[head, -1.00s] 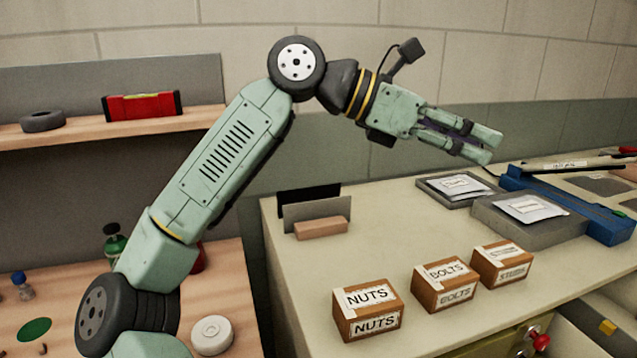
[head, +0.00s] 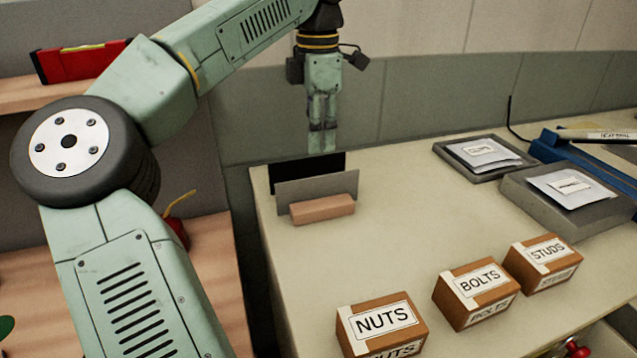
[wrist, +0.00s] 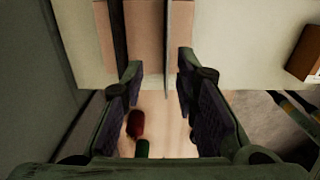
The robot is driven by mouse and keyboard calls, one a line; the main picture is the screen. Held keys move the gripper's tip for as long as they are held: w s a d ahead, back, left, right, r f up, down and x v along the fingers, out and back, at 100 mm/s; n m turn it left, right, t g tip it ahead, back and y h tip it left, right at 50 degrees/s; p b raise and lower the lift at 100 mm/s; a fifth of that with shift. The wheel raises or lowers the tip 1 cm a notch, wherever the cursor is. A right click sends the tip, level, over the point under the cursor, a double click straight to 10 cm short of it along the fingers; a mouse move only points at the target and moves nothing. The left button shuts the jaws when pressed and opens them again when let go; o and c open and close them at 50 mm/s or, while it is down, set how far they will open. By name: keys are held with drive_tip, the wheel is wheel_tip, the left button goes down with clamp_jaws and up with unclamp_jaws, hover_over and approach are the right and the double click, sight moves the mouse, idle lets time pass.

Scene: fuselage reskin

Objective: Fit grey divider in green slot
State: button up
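The grey divider (head: 318,190) stands upright in a wooden block (head: 323,209) on the bench, in front of a black divider (head: 307,172). My gripper (head: 321,150) points down just above and behind the grey divider in the head view. In the wrist view, my gripper (wrist: 160,68) is open, with a wide gap between its fingers. The thin edge of the grey divider (wrist: 168,45) runs between the finger lines, nearer the right finger; contact cannot be told. The black divider (wrist: 118,45) shows further left. I cannot make out a green slot.
Cartons marked NUTS (head: 382,325), BOLTS (head: 476,292) and STUDS (head: 543,262) stand at the front of the bench. Grey trays with packets (head: 485,153) lie at the back right. The middle bench top (head: 405,210) is clear. A wall rises behind.

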sight(323, 176)
drive_tip(key=f, duration=0.3)
drive_tip(key=shift+s+f, duration=0.3)
drive_tip(key=shift+f, duration=0.1)
drive_tip(key=shift+s+d+f+p, duration=0.15)
drive_tip(key=shift+f+p, duration=0.1)
drive_tip(key=shift+f, duration=0.7)
drive_tip(key=shift+w+d+f+p, duration=0.15)
drive_tip(key=shift+f+p, duration=0.15)
drive_tip(key=shift+f, duration=0.65)
drive_tip(key=shift+s+d+f+p, duration=0.15)
drive_tip(key=shift+f+p, duration=0.1)
drive_tip(key=shift+f, duration=0.7)
drive_tip(key=shift+c, duration=0.6)
clamp_jaws()
